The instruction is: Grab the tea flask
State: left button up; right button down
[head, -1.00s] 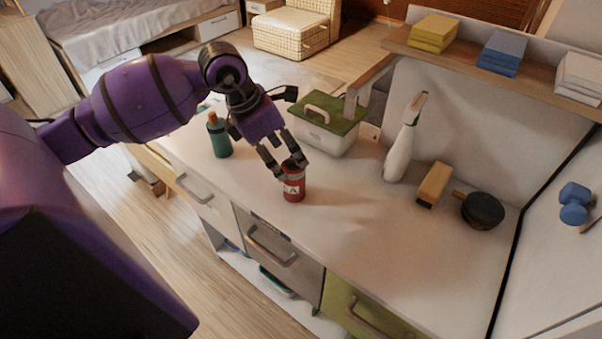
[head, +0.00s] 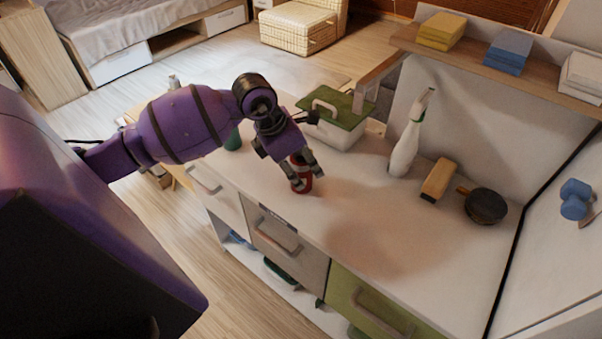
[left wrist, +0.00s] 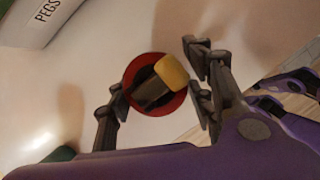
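The tea flask (head: 301,186) is a small red cylinder upright on the white counter; its pale label, partly legible earlier, ends in "A". My left gripper (head: 308,180) is over it, fingers pointing down and partly hiding it. In the left wrist view the flask (left wrist: 144,66) shows from above as a red round with a dark neck and yellow top. It lies between the spread fingers, with a gap visible on the right side. The fingers look open. My right gripper is not in view.
A green bottle (head: 232,140) stands left of the flask, mostly behind my arm. A lidded peg box (head: 335,135) stands close behind. A spray bottle (head: 404,150), brush (head: 438,179) and dark round pan (head: 486,206) are to the right. The front counter is clear.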

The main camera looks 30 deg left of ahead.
pick_arm(q)
jog(key=c, duration=0.7)
jog(key=shift+r, duration=0.1)
